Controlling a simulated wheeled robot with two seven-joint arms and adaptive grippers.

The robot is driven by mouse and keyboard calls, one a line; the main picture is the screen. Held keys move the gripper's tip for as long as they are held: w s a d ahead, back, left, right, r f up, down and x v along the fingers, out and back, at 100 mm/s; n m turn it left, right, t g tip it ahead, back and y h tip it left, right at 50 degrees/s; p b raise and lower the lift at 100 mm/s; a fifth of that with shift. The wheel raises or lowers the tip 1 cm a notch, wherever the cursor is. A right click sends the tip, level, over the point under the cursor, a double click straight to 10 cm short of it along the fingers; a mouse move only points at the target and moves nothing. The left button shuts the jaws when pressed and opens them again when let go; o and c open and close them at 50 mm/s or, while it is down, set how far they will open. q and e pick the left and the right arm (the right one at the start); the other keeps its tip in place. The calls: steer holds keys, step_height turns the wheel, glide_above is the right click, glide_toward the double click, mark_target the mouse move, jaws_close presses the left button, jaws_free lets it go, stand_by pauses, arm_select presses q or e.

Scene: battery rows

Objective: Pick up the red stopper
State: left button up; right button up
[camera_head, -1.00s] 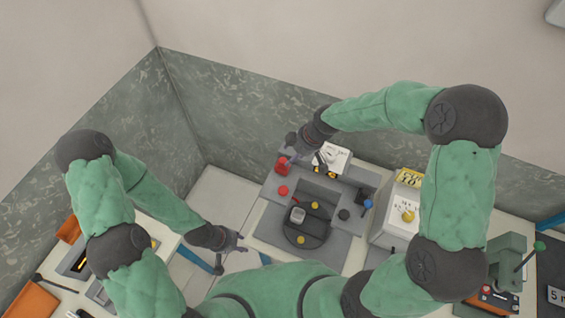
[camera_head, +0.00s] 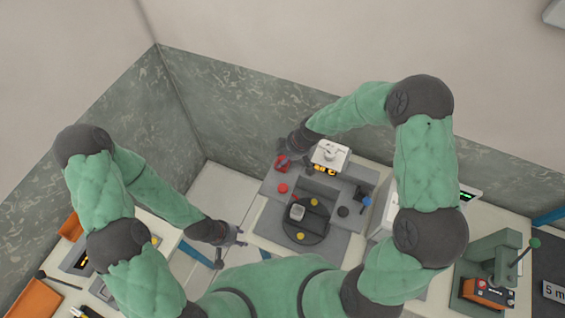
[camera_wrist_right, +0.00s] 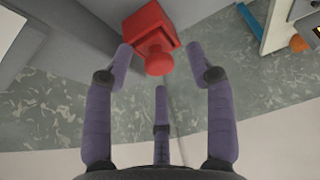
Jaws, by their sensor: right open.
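The red stopper (camera_head: 281,165) stands at the back left corner of the grey fixture in the head view. In the right wrist view it shows as a red block with a rounded knob (camera_wrist_right: 156,42). My right gripper (camera_head: 286,157) is at the stopper in the head view. In the right wrist view its purple fingers (camera_wrist_right: 162,75) are spread open, with the knob near the tips of the upper two. Contact cannot be told. My left gripper (camera_head: 238,236) is low at the left, well away from the stopper. Its fingers are too small to judge.
A white box (camera_head: 330,152) stands close to the right of my right gripper. A green press (camera_head: 497,255) is at far right.

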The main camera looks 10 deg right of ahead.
steer(key=shift+w, duration=0.1)
jaws_close()
steer(key=shift+r, duration=0.1)
